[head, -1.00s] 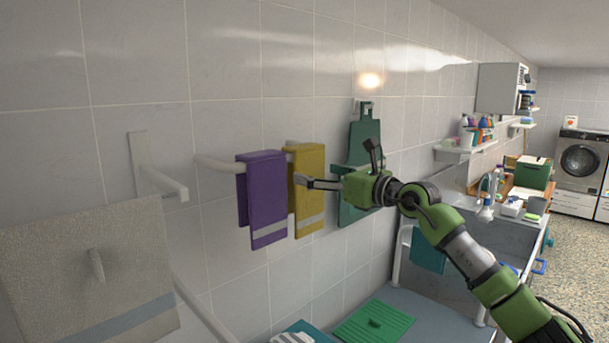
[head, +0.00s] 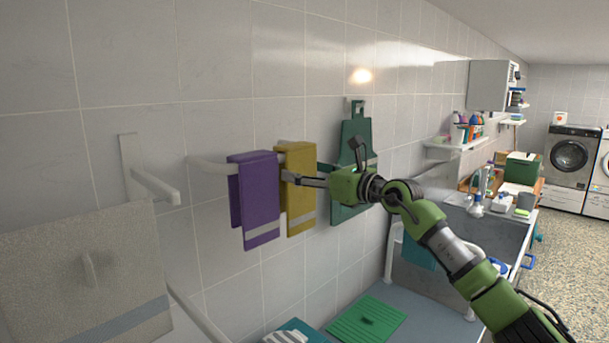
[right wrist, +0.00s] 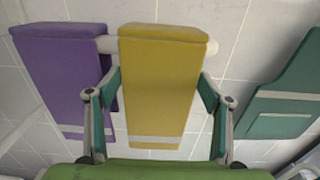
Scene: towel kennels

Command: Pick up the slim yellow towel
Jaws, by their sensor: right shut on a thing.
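The slim yellow towel (head: 301,208) hangs over a white rail on the tiled wall, with a pale stripe near its lower edge. It fills the middle of the right wrist view (right wrist: 162,85). My right gripper (head: 288,178) comes from the right at the towel's upper part. In the right wrist view its two fingers (right wrist: 160,75) stand at the towel's left and right edges, shut on it. The towel still hangs on the rail. My left gripper is not in view.
A purple towel (head: 257,200) hangs close on the left of the same rail. A green board-shaped item (head: 356,140) hangs on the wall to the right. A large grey towel (head: 60,265) hangs at near left. A green ribbed mat (head: 365,322) lies below.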

